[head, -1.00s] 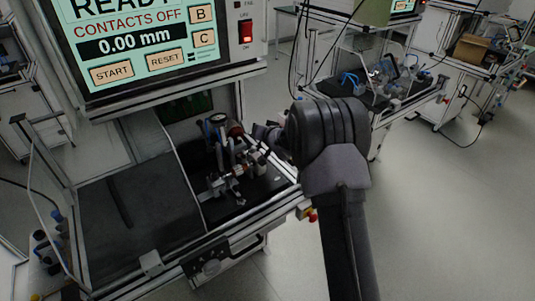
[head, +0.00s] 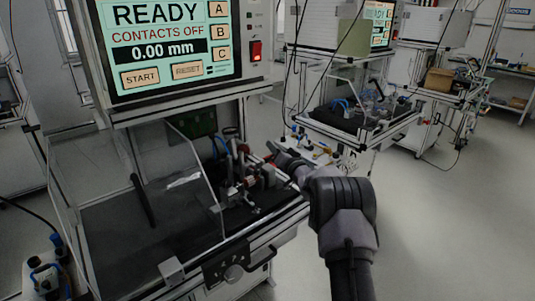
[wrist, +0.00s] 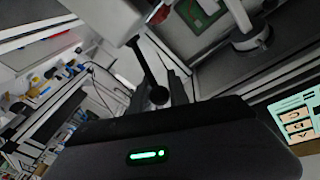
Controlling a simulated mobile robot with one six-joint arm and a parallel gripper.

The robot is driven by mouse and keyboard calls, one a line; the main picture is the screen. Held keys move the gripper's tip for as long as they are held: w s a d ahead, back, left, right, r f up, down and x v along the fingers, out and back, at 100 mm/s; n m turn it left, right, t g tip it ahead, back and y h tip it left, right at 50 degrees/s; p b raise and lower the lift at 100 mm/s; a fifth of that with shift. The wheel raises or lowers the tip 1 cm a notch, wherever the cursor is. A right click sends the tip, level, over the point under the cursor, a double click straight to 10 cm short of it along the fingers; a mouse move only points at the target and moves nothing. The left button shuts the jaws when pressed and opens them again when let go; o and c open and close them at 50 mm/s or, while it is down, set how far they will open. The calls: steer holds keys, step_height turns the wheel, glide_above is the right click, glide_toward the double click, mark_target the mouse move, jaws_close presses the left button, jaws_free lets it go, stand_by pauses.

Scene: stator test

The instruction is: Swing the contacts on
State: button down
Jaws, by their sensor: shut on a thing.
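The test station's screen (head: 165,45) reads READY, CONTACTS OFF and 0.00 mm. Below it, the contact fixture (head: 245,178) stands on the dark bench plate, with clamps and blue and red parts. My gripper (head: 276,152) is at the right side of this fixture, its tips small and partly merged with it. In the wrist view a black lever (wrist: 146,62) with a ball knob (wrist: 160,95) runs down from a light grey block (wrist: 108,18). My gripper (wrist: 165,88) is shut on this lever near the knob. The contacts themselves are not clear.
A clear guard (head: 190,185) stands left of the fixture. A red lit switch (head: 255,51) is right of the screen. A second station (head: 345,115) stands behind; the floor at right is free.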

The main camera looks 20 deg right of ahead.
steer(key=shift+f, duration=0.25)
steer(key=c, duration=1.3)
jaws_free()
steer(key=shift+r, duration=0.1)
steer(key=s+p, duration=0.1)
steer(key=s, duration=0.4)
steer(key=s+d+p, duration=0.1)
steer(key=s+p, duration=0.1)
steer(key=s, duration=0.4)
steer(key=s+p, duration=0.1)
steer(key=s, duration=0.5)
steer(key=shift+s+d+f, duration=0.15)
steer(key=shift+s+f, duration=0.05)
steer(key=shift+f, duration=0.15)
